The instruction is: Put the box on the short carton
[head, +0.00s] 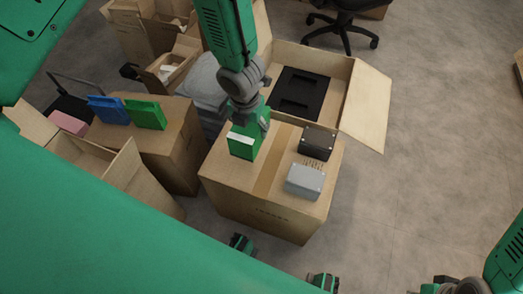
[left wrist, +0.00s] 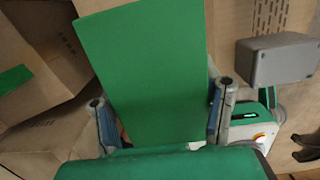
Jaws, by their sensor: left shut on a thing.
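My left gripper (head: 250,128) comes down from the top in the head view and is shut on a green box (head: 243,145). The box is upright over the near-left part of the closed middle carton (head: 265,180); I cannot tell whether it touches the top. In the left wrist view the same green box (left wrist: 145,70) fills the middle, between the two fingers (left wrist: 163,115). Its lower end is hidden by my gripper. A lower-looking closed carton (head: 180,150) stands to the left, with a blue box (head: 108,110) and another green box (head: 146,114) on it.
A dark grey box (head: 317,142) and a light grey box (head: 305,181) sit on the middle carton's right side. Behind it is an open carton (head: 373,105) with a black insert. Another open carton (head: 120,175) is at the near left. Floor (head: 430,150) is clear at right.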

